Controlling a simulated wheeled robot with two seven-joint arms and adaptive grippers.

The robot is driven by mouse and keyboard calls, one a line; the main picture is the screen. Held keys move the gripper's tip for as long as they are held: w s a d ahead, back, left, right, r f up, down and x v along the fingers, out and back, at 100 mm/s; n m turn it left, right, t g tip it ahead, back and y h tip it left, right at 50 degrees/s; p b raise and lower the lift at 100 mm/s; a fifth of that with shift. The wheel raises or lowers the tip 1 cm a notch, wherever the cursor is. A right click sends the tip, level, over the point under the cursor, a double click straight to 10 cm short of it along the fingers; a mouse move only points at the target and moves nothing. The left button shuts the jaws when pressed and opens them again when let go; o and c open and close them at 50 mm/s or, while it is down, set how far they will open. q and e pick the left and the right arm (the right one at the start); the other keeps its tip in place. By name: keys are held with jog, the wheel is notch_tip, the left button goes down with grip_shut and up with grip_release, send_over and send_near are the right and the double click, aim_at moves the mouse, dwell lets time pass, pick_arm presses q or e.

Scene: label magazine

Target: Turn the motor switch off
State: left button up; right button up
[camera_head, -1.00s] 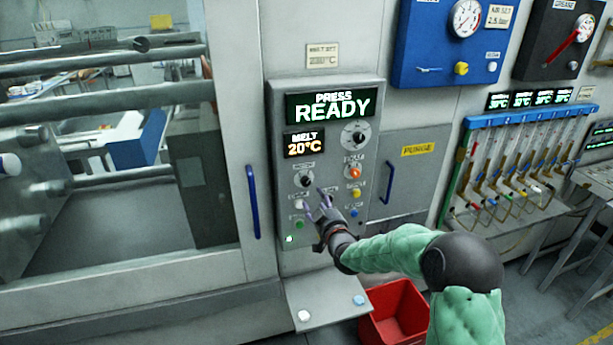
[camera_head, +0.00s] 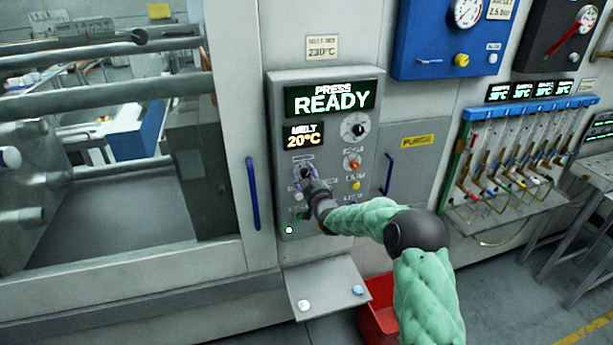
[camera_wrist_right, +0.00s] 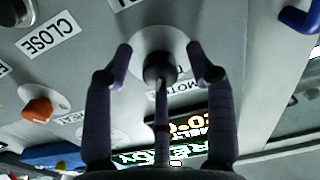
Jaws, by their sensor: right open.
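The motor switch is a dark rotary knob (camera_wrist_right: 160,68) on a pale round plate, with a partly hidden "MOTOR" label beside it in the right wrist view. In the head view the knob is mostly hidden behind my right gripper (camera_head: 306,174), which is at the left column of the press panel (camera_head: 278,150). In the right wrist view my right gripper (camera_wrist_right: 160,58) is open, one finger on each side of the knob, with gaps between fingers and knob. The panel display (camera_head: 331,99) reads "PRESS READY", and the smaller one (camera_head: 304,136) "MELT 20°C". My left gripper is not in view.
An orange knob (camera_wrist_right: 38,109) and a "CLOSE" label (camera_wrist_right: 48,34) lie near the switch. A blue door handle (camera_head: 253,194) is left of the panel, another (camera_head: 388,174) right. A small shelf (camera_head: 325,284) and red bin (camera_head: 376,318) are below.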

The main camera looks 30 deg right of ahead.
grip_shut()
dwell(0.3)
jog(key=shift+n+b, duration=0.3)
jog(key=shift+b, duration=0.35)
jog(key=n+b, duration=0.9)
jog(key=b, duration=0.1)
jog(key=shift+n+b, duration=0.6)
jog(key=shift+n, duration=1.4)
